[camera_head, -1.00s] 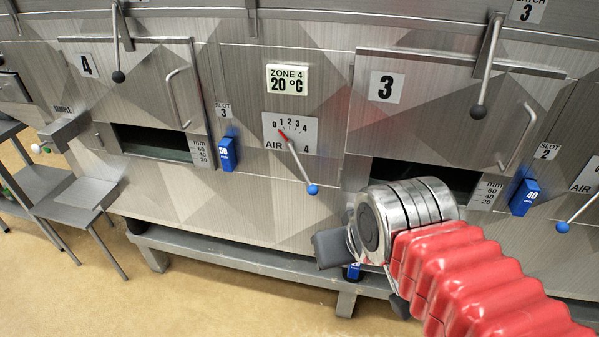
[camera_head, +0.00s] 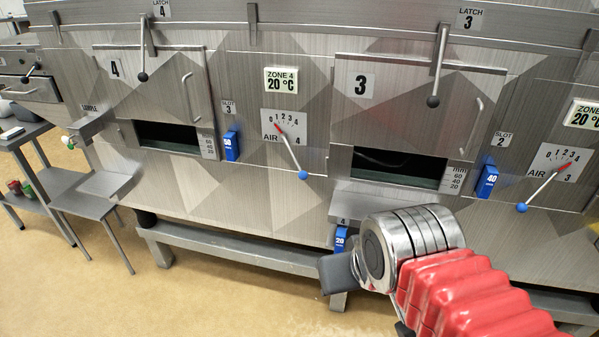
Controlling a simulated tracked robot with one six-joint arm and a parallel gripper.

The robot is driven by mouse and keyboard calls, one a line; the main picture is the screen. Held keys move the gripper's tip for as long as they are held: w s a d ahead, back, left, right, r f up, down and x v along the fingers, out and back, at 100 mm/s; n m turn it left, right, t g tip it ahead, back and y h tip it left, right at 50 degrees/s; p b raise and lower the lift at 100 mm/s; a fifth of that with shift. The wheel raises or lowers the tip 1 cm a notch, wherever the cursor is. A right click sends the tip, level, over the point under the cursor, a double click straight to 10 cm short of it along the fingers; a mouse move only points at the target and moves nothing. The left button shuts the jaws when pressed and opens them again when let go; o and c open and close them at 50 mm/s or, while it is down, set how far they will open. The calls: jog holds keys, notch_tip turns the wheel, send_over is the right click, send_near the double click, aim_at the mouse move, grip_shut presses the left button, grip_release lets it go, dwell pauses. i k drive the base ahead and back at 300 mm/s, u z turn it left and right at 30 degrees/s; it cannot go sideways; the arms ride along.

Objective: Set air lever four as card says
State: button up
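Air lever 4 (camera_head: 290,152) is a thin metal rod with a blue ball at its lower right end. It sits on a white AIR 4 scale plate (camera_head: 280,126) marked 0 to 4. Its red tip points up-left, near the 0 and 1 end of the scale. My gripper (camera_head: 338,274) shows as a dark grey end at the lower middle, below and right of the lever and apart from it. Its fingers cannot be made out, nor whether they are open. No setting card can be identified.
Door 3 (camera_head: 405,120) and door 4 (camera_head: 165,88) flank the lever, each with a hanging latch. A ledge (camera_head: 385,203) juts out above my gripper, with a blue 20 tag (camera_head: 341,240) near it. Air lever 3 (camera_head: 545,186) is at right. A grey side table (camera_head: 95,195) stands left.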

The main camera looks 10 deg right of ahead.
aim_at(302, 175)
jog(key=k, duration=0.75)
jog(key=u, duration=0.65)
jog(key=i, duration=2.05)
jog(key=z, duration=0.4)
